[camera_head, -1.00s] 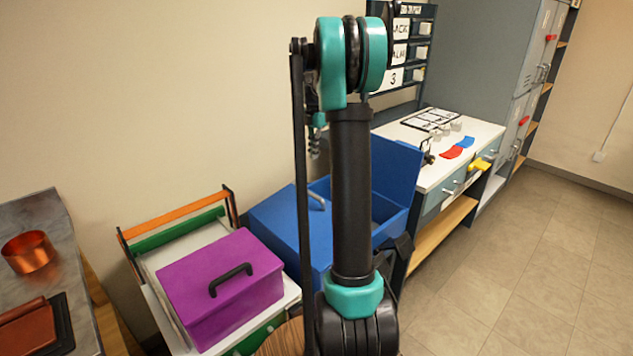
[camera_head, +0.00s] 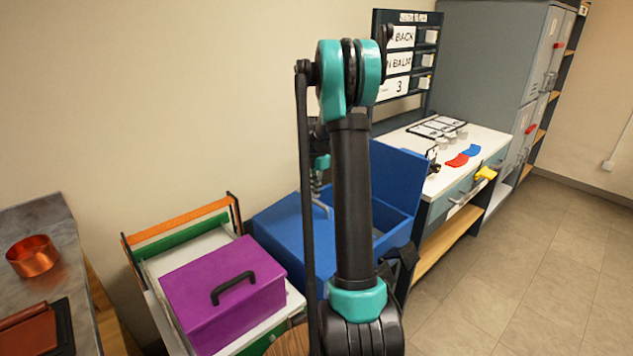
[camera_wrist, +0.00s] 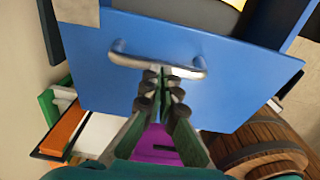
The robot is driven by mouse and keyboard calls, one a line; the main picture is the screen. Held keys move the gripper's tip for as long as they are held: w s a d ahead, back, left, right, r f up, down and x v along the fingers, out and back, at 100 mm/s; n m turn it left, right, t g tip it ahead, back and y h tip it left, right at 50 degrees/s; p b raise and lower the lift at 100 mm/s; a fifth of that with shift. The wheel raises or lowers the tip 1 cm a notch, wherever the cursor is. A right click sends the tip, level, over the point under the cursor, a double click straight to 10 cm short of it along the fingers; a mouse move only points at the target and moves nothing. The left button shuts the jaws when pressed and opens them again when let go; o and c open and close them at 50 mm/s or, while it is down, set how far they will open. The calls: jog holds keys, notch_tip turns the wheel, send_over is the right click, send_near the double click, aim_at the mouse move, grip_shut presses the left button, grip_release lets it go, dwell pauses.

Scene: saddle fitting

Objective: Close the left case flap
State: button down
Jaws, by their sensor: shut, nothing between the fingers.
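The blue case (camera_head: 296,262) stands in the middle of the head view, partly hidden behind my arm. Its left flap (camera_head: 279,222) lies flat, or nearly so, over the left half. The flap's metal handle (camera_head: 322,207) shows beside my arm. The right flap (camera_head: 398,180) stands up, and that half is open. In the wrist view the blue flap (camera_wrist: 105,82) fills the middle, with the handle (camera_wrist: 190,70) across it. My gripper (camera_wrist: 164,72) is shut and empty, its tips at the handle. I cannot tell whether they touch it. In the head view my gripper (camera_head: 316,186) is partly hidden.
A purple box (camera_head: 225,290) with a black handle stands left of the case on a white-topped unit. A copper ring (camera_head: 32,257) is on the bench at far left. A white-topped workbench (camera_head: 405,143) stands behind on the right. Open floor (camera_head: 530,260) lies at right.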

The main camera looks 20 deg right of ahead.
jog(key=shift+f, duration=0.55)
jog(key=shift+w+d+f, duration=0.1)
jog(key=shift+d+f, duration=0.2)
jog(key=shift+f, duration=0.35)
jog(key=shift+w+d+f, duration=0.1)
jog(key=shift+d+f, duration=0.2)
jog(key=shift+f, duration=0.3)
jog(key=shift+w+d+f, duration=0.1)
jog(key=shift+d+f, duration=0.2)
jog(key=shift+f, duration=0.35)
jog(key=shift+r, duration=0.15)
